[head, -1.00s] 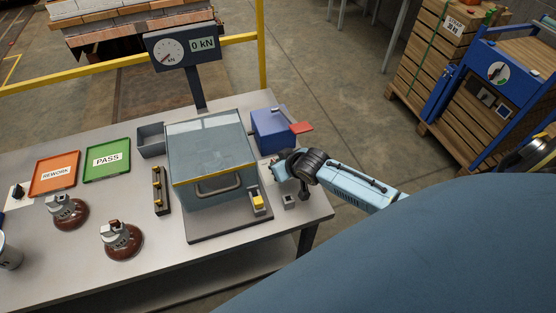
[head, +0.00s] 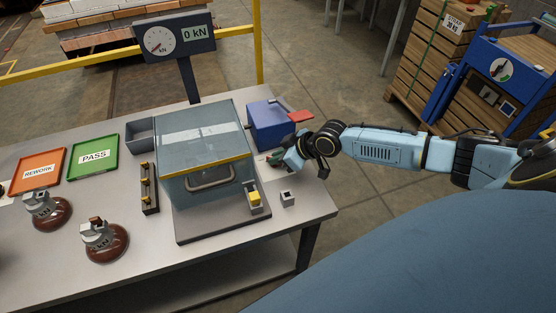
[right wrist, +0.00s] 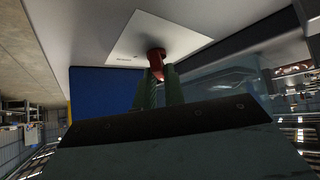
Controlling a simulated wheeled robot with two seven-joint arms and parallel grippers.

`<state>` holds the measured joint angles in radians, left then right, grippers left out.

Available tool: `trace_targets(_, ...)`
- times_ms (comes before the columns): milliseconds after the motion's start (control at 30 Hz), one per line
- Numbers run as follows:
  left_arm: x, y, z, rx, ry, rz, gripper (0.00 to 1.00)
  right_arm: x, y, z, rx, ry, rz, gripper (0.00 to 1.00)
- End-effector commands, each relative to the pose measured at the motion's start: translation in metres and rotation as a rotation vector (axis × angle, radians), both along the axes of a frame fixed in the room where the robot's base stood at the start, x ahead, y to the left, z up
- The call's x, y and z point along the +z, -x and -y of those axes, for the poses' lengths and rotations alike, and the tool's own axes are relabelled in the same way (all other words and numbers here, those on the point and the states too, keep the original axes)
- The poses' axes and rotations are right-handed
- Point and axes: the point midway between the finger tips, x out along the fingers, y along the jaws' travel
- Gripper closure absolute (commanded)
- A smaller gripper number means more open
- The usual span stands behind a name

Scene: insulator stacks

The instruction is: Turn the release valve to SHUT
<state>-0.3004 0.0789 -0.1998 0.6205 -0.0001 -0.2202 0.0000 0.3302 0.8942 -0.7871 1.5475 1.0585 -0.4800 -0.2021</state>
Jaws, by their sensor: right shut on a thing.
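The handle stands on a white label plate (right wrist: 130,45) with small dark print that I cannot read. The gripper covers most of the valve in the head view, so its setting cannot be told. My left gripper is not in view.
A red lever (head: 299,116) sticks out from the blue unit. The gauge (head: 175,40) reads 0 kN. Two brown insulators (head: 106,247) stand at the table's left, near the green PASS tray (head: 93,158) and orange REWORK tray (head: 37,172). A small grey block (head: 288,199) stands near the right edge.

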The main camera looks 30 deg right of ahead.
Motion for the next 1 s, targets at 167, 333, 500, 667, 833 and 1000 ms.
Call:
trace_targets(167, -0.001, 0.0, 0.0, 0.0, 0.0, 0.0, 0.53, 0.0, 0.0, 0.0, 0.005, 0.002, 0.001, 1.0)
trace_targets(333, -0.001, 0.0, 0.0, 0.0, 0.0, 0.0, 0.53, 0.001, 0.0, 0.0, 0.005, 0.002, 0.001, 1.0)
trace_targets(500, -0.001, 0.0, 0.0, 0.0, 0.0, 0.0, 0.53, 0.001, 0.0, 0.0, 0.005, 0.002, 0.001, 0.73)
trace_targets(667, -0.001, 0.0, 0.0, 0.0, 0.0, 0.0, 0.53, 0.001, 0.0, 0.0, 0.004, 0.001, 0.001, 0.67)
trace_targets(833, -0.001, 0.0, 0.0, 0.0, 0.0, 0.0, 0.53, 0.001, 0.0, 0.0, 0.005, 0.001, 0.0, 0.67)
trace_targets(1000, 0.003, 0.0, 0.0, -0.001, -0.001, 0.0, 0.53, 0.012, 0.009, 0.006, 0.005, 0.002, 0.0, 0.67)
